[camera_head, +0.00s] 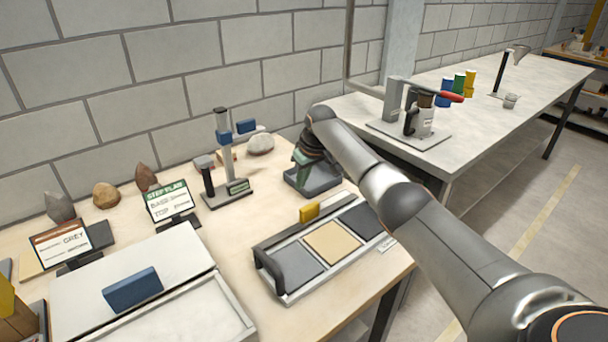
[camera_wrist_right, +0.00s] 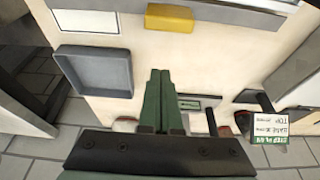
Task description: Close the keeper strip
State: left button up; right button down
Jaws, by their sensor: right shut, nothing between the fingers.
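A pale tray (camera_head: 290,297) holds a grey, a tan and a dark tile side by side, with a black handle-like piece (camera_head: 268,270) at its left end. I cannot tell which part is the keeper strip. A yellow block (camera_head: 309,212) stands at the tray's back edge and also shows in the right wrist view (camera_wrist_right: 169,18). My right gripper (camera_head: 303,180) is beyond the tray, pointing down by a small grey bin (camera_head: 327,184). In the right wrist view its green fingers (camera_wrist_right: 160,78) are together and empty, beside the bin (camera_wrist_right: 93,72). My left gripper is out of view.
A stand with a blue clamp (camera_head: 224,160) is left of my right gripper. A sandbed box with a blue block (camera_head: 132,289) fills the front left. Signs and rocks line the wall. A second bench (camera_head: 470,115) stands at the right, beyond my right arm.

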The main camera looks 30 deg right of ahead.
aim_at(310, 214)
jog(key=b+x, duration=0.2)
jog(key=x, duration=0.2)
jog(key=shift+w+f, duration=0.1)
jog(key=shift+f, duration=0.05)
jog(key=shift+d, duration=0.1)
jog(key=shift+s+p, duration=0.5)
jog(key=shift+p, duration=0.05)
jog(key=shift+s+p, duration=0.35)
jog(key=shift+s, duration=0.6)
jog(key=shift+s+p, duration=0.2)
jog(key=shift+p, duration=0.1)
jog(key=shift+s, duration=0.3)
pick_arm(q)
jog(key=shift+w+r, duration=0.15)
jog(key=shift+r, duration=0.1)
